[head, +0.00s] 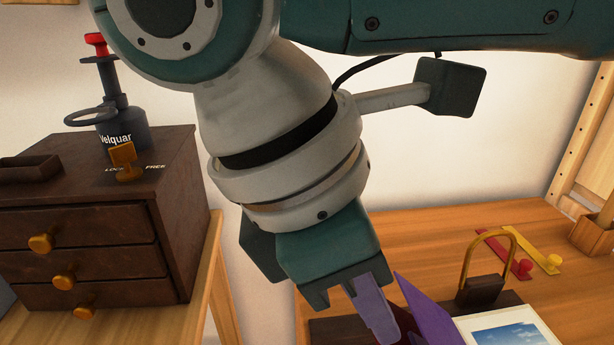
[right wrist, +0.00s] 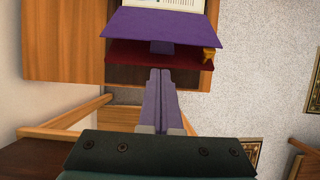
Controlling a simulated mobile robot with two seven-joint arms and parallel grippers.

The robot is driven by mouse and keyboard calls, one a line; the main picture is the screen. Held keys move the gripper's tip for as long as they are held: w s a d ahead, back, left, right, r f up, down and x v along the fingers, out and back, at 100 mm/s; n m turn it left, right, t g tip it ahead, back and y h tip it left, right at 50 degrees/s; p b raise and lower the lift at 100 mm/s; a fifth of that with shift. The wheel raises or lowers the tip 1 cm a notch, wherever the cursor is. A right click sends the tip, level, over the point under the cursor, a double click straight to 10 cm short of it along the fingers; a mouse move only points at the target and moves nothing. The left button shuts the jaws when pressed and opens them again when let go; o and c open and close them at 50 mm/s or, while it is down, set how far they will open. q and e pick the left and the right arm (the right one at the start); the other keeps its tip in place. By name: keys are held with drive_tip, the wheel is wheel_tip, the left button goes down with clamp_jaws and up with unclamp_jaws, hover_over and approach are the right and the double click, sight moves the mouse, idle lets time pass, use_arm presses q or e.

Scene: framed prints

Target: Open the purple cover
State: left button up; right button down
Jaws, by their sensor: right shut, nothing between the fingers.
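The purple cover (head: 428,308) is a flat panel seen at the bottom of the head view, tilted up from the table. In the right wrist view the purple cover (right wrist: 160,26) lies over a dark red board (right wrist: 120,54), with a gap between their near edges. My right gripper (head: 372,302) is shut and empty, its purple fingers just left of the cover. In the right wrist view its fingers (right wrist: 160,78) point at the near edges of cover and board. I cannot tell whether they touch. My left gripper is not in view.
A framed sky picture (head: 510,335) and a dark block with a brass loop (head: 484,285) are right of the cover. A dark drawer cabinet (head: 95,215) with a pump bottle (head: 113,110) stands at left. Bare tabletop (head: 430,230) lies behind the cover.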

drive_tip(key=x, duration=0.6)
drive_tip(key=shift+d+f+b, duration=0.15)
drive_tip(key=shift+f+b, duration=0.1)
drive_tip(key=shift+b, duration=0.1)
drive_tip(key=shift+r+p, duration=0.25)
drive_tip(key=shift+p, duration=0.15)
drive_tip(key=d+r+y+p, duration=0.4)
drive_tip(key=d+p, duration=0.3)
drive_tip(key=p, duration=0.5)
drive_tip(key=shift+w+d+r, duration=0.15)
drive_tip(key=shift+d+r, duration=0.05)
drive_tip(key=shift+d, duration=0.15)
